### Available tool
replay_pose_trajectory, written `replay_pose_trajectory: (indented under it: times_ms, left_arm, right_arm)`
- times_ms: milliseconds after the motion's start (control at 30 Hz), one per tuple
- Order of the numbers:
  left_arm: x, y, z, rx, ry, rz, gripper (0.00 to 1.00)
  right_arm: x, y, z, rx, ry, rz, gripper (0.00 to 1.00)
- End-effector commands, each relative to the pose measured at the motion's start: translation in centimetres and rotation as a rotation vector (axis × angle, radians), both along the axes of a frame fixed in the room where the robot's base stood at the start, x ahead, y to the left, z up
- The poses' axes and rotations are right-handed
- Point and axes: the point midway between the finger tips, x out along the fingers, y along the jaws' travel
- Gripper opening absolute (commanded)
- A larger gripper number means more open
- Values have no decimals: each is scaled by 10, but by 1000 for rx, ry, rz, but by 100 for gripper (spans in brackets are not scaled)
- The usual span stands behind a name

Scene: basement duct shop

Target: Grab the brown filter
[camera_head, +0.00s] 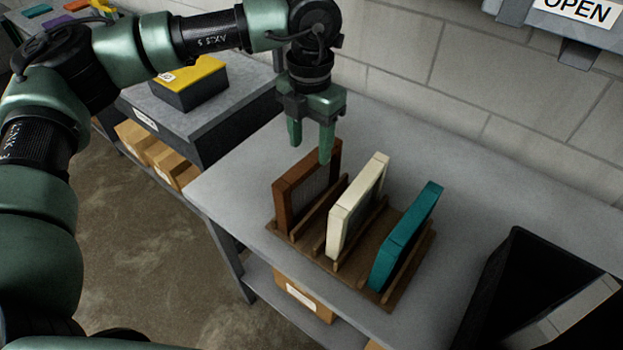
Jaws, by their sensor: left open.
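The brown filter (300,190) stands upright in the leftmost slot of a wooden rack (406,276) on the grey table. A cream filter (357,206) and a teal filter (404,236) stand in the slots to its right. My left gripper (311,152) points down with its fingers apart and empty. It is at the top of the brown filter, and one fingertip overlaps the filter's upper edge in the picture. I cannot tell whether they touch. My right gripper is not in view.
A black open bin (525,265) stands at the right of the table (420,150). A lower bench at left holds a dark box with a yellow top (195,72). Cardboard boxes sit on shelves below. A block wall stands behind. The table behind the rack is clear.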

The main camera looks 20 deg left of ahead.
Motion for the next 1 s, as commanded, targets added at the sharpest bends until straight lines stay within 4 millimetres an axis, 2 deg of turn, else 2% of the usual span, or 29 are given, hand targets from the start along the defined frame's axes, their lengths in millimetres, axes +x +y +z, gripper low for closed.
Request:
replay_pose_trajectory:
  times_ms: [167,367,500,767,800,967,1000]
  left_arm:
    - [-1,0,-19,-1,5,-1,53]
    - [1,3,-45,-3,7,-1,53]
    - [2,3,-64,-3,5,0,53]
    - [2,3,-70,-6,2,0,53]
    - [2,3,-70,-6,2,-1,50]
    - [2,2,-70,-6,2,-1,5]
    - [2,2,-70,-6,2,-1,0]
  right_arm:
    - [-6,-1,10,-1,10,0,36]
    - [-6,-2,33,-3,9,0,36]
    - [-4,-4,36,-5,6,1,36]
    - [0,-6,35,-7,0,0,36]
    - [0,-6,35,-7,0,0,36]
    - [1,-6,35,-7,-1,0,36]
    - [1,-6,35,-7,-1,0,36]
